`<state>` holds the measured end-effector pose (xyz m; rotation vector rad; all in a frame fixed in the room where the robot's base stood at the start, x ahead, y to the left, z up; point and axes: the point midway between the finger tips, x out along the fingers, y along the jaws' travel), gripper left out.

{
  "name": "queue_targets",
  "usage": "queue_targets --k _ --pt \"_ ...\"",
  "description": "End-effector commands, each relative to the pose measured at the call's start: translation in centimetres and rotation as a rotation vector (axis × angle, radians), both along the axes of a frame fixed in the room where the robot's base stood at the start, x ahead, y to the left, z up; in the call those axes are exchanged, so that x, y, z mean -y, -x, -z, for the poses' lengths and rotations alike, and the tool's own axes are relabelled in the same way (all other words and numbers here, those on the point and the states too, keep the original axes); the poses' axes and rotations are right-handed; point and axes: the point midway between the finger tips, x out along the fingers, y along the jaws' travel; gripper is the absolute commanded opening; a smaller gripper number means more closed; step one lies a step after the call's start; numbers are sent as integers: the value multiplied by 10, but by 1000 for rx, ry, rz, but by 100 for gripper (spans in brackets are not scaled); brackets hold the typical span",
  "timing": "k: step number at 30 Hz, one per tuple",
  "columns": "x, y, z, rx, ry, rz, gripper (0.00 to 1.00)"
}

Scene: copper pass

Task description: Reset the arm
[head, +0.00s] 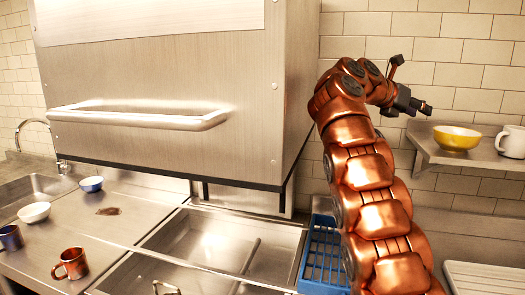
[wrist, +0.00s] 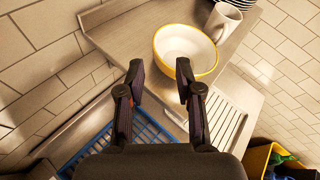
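My copper arm rises at the right of the head view and bends over at the top. My gripper (head: 420,106) points right, in front of the tiled wall and near the wall shelf. In the wrist view my gripper (wrist: 158,88) has its two fingers apart with nothing between them. A yellow bowl with a white inside (wrist: 186,50) lies beyond the fingertips and apart from them. The same yellow bowl (head: 457,138) stands on the shelf (head: 432,150) in the head view.
A white mug (head: 511,141) stands beside the bowl. A blue rack (head: 322,262) sits below my arm. The large steel hood with a handle (head: 140,119) fills the left. Bowls and mugs, including a copper mug (head: 71,263), stand on the left counter. A yellow bin (wrist: 258,160) shows lower right.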

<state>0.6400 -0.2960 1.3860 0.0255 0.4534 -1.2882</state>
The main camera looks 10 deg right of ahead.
Motion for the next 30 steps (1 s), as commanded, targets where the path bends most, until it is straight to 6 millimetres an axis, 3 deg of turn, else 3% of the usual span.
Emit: queue_targets --k 9,15,18,24,27,30 --pt "13 17 -116 -183 439 -89 35" --pt "-6 10 -172 -386 743 -200 35" --pt "-22 2 -188 -502 888 -274 35" --pt "-64 -20 -186 -758 1149 -457 35" --pt "-87 -28 -170 -890 1267 -567 35" --pt "-112 -35 -141 -1024 1378 -698 35"
